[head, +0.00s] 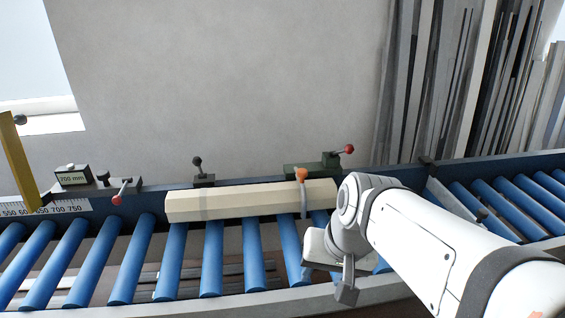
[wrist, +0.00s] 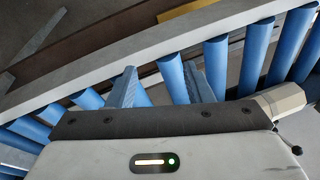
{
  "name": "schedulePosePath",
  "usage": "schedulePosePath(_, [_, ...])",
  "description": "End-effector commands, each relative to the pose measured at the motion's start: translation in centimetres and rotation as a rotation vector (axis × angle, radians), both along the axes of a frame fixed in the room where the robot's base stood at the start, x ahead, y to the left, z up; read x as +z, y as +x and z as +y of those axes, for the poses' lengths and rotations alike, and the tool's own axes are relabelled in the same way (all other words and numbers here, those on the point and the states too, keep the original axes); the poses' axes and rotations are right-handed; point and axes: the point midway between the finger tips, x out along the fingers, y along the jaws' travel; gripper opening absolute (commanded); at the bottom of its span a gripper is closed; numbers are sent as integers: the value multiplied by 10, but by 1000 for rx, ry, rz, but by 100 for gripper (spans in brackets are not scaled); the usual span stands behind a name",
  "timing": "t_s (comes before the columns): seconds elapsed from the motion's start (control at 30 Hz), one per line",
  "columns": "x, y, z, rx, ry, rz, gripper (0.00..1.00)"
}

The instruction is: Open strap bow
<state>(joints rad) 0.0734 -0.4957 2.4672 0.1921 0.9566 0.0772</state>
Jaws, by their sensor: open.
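A cream profile bundle (head: 250,200) lies across the blue rollers against the dark back rail. My gripper (head: 345,290) is in front of the bundle's right end, low over the rollers and apart from the orange piece. In the wrist view my gripper (wrist: 161,86) has its two fingers spread, with nothing between them. That view shows one end of the cream bundle (wrist: 284,97) at right; the orange piece is not visible there.
Lever clamps with a red knob (head: 349,149), a black knob (head: 197,161) and another red knob (head: 117,200) stand along the back rail. A yellow post (head: 17,160) and a 700 mm display (head: 72,177) are at left. Grey profiles (head: 465,80) lean at back right.

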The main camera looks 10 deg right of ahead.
Motion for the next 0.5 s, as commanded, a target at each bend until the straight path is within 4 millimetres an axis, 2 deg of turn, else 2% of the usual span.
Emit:
schedulePosePath(0.03, [-13,7,7,-101,94,46,46])
schedulePosePath(0.1, [-20,21,20,-268,259,118,46])
schedulePosePath(0.17, [-22,36,30,-420,416,187,46])
schedulePosePath(0.3, [-17,85,42,-756,790,342,46])
schedulePosePath(0.37, [-12,110,39,-885,956,408,46])
schedulePosePath(0.5, [4,169,12,-1130,1336,543,46])
